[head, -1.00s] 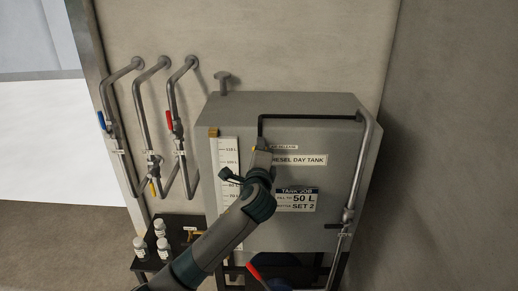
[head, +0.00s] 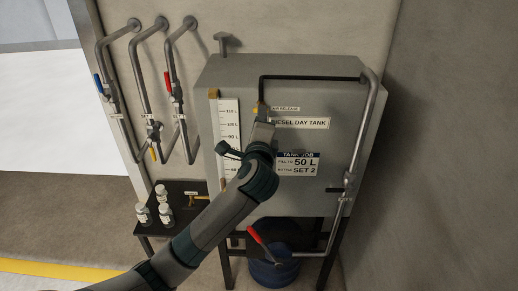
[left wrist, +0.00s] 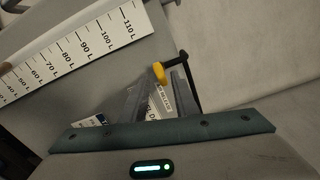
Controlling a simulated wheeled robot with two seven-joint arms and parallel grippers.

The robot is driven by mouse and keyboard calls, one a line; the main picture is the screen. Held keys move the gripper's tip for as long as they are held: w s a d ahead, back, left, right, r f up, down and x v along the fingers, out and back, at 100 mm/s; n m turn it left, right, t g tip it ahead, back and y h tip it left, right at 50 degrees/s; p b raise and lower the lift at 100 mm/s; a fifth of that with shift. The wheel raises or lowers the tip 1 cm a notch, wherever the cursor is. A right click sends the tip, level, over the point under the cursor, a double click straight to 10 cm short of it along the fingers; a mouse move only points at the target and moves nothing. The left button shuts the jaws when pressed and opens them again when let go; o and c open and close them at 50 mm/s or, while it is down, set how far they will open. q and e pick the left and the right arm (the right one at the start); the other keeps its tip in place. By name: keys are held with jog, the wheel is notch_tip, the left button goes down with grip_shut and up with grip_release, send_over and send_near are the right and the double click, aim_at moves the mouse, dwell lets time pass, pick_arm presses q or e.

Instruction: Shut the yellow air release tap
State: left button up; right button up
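The yellow air release tap (head: 256,109) is on the front of the grey diesel day tank (head: 335,95), at the end of a black pipe and beside a small label. My left gripper (head: 262,124) is at the tank front, just below the tap. In the left wrist view the yellow tap (left wrist: 159,73) shows at the tips of the gripper's two fingers (left wrist: 160,88), which stand apart. I cannot tell whether either finger touches it. The gripper and forearm hide part of the tank front. My right gripper is not in view.
A level scale (head: 229,130) is left of the gripper. Pipes with blue (head: 99,84) and red (head: 168,81) levers run along the wall. Several white bottles (head: 163,203) stand on a black table. A red lever (head: 256,236) and blue container (head: 272,272) are below the tank.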

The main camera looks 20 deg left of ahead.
pick_arm(q)
jog(key=b+v, duration=0.3)
jog(key=v, duration=0.8)
jog(key=shift+s, duration=0.35)
jog(key=shift+d, duration=0.1)
